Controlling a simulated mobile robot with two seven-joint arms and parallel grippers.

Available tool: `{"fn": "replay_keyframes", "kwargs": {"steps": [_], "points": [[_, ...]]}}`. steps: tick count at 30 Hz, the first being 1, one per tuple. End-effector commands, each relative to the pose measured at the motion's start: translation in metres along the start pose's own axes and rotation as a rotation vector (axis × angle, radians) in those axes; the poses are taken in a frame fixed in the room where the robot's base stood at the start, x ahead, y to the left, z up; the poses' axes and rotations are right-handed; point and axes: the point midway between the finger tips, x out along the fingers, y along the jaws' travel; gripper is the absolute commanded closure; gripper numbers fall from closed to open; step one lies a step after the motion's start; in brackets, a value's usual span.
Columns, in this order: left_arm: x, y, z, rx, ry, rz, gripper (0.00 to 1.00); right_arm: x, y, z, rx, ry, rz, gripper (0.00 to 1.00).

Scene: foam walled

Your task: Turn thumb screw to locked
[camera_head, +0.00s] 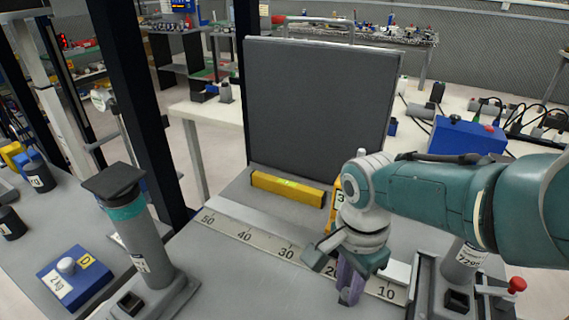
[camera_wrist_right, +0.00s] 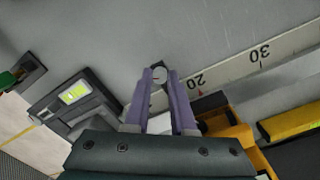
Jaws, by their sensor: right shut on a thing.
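The thumb screw (camera_wrist_right: 160,74) is a small grey round knob with a short red mark, seen between my fingertips in the right wrist view. My right gripper (camera_head: 348,294) has purple fingers and points down at the ruler scale (camera_head: 262,243) near its 20 mark. In the right wrist view the right gripper (camera_wrist_right: 159,80) is shut on the thumb screw. In the head view the fingers hide the screw. A yellow slider (camera_wrist_right: 229,128) sits beside the scale, with a red pointer near 20. My left gripper is not in view.
A dark upright panel (camera_head: 318,103) stands behind the bench. A yellow bar (camera_head: 288,188) lies at its foot. A grey post (camera_head: 136,222) stands left, beside a blue 2 kg block (camera_head: 75,276). A red knob (camera_head: 516,286) and a blue box (camera_head: 467,136) are at right.

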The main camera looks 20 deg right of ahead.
Motion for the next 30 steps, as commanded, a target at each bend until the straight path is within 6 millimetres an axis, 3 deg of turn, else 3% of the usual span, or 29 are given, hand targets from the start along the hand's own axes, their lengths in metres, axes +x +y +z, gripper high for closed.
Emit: {"fn": "replay_keyframes", "kwargs": {"steps": [22, 23, 30], "points": [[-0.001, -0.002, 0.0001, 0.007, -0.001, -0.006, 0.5, -0.0007, -0.0003, -0.0011, 0.092, 0.0, 0.0, 1.0], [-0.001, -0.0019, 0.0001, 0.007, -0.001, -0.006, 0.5, -0.0007, -0.0003, -0.0011, 0.092, 0.0, 0.0, 0.76], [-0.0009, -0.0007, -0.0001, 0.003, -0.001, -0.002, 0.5, -0.0005, -0.0002, -0.0008, 0.092, -0.001, 0.0, 0.49]]}}
